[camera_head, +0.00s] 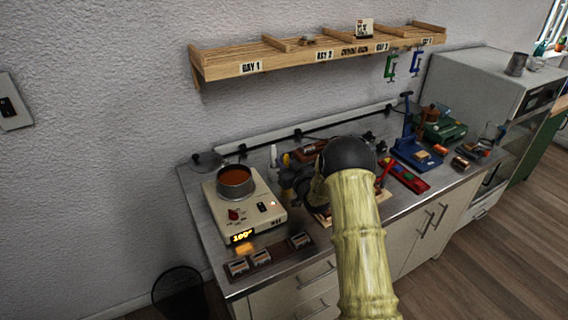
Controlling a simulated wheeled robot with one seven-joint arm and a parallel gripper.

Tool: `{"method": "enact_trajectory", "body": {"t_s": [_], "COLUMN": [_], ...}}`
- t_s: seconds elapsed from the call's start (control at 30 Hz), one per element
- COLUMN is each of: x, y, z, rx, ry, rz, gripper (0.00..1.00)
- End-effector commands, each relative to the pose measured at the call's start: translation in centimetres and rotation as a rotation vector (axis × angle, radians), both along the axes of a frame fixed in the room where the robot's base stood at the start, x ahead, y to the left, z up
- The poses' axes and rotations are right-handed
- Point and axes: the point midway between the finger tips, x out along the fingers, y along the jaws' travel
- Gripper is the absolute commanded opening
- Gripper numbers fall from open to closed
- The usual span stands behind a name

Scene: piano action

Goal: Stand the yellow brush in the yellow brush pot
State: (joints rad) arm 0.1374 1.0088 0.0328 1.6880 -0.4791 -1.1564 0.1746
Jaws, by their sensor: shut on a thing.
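My arm reaches up from the bottom and over the metal worktop, and its black joint hides the middle of the bench. My gripper (291,184) shows only partly, as dark parts left of that joint, low over the worktop. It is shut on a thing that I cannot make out. A small yellow piece (286,160) shows just above the dark parts; I cannot tell whether it is the yellow brush. I cannot make out the yellow brush pot, which may be hidden behind my arm.
A pan (235,184) of orange-brown liquid stands on a lit hotplate (262,222) at the left. A dark tray (270,256) lies in front. A red tray (407,181), a blue press (415,152) and a green machine (445,130) stand right. A wooden shelf (290,60) hangs above.

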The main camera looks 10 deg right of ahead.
Motion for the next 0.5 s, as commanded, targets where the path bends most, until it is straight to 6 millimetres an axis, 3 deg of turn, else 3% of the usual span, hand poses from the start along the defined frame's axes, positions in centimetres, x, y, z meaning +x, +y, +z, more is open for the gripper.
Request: {"method": "enact_trajectory", "body": {"t_s": [0.3,0.33,0.43,0.5], "x": [0.01,0.01,0.01,0.01], "y": [-0.13,-0.15,-0.16,-0.16], "z": [-0.09,-0.09,-0.09,-0.09], "rx": [0.000,0.000,0.000,0.000], "ry": [0.000,-0.001,0.000,0.000], "rz": [-0.002,-0.002,-0.002,-0.002], "gripper": [0.00,0.21,0.41,0.43]}}
